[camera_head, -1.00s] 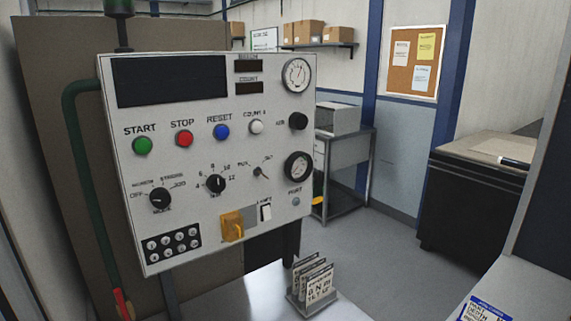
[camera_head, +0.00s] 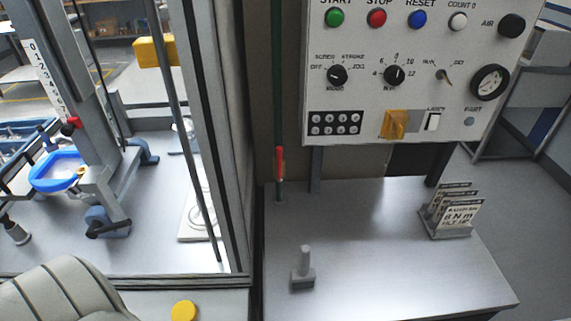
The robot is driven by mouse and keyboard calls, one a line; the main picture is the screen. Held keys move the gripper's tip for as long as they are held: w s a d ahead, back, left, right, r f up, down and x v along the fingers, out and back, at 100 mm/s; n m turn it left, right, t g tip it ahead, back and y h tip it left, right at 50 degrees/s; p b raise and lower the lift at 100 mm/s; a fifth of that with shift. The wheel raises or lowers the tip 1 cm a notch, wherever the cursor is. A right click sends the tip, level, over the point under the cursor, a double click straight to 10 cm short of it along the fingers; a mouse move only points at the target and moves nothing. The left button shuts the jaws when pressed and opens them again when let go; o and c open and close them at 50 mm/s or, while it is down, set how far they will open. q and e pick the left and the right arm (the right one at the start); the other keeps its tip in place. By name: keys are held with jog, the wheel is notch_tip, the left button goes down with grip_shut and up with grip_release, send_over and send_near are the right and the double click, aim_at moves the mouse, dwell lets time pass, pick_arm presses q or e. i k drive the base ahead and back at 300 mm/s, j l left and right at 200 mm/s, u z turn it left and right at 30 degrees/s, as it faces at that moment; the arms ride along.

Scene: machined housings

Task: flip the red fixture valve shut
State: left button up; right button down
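The red valve handle (camera_head: 280,162) is on the green pipe (camera_head: 278,90), left of the control panel and just above the back edge of the grey bench. The handle stands upright, roughly in line with the pipe. The valve body behind it is too small to make out. Neither of my grippers is in view, and nothing touches the handle.
The control panel (camera_head: 350,100) overhangs the back of the bench (camera_head: 375,240). A small grey post on a block (camera_head: 303,270) and a card rack (camera_head: 445,228) stand on the bench. A framed machine enclosure (camera_head: 235,200) borders it on the left. The bench's middle is clear.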

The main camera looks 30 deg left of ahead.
aim_at(280, 149)
jog(key=l+u, duration=0.25)
jog(key=u, duration=0.15)
jog(key=k+l+u, duration=0.2)
jog(key=u, duration=0.2)
jog(key=k+l+u, duration=0.1)
jog(key=l+u, duration=0.15)
jog(key=u, duration=0.15)
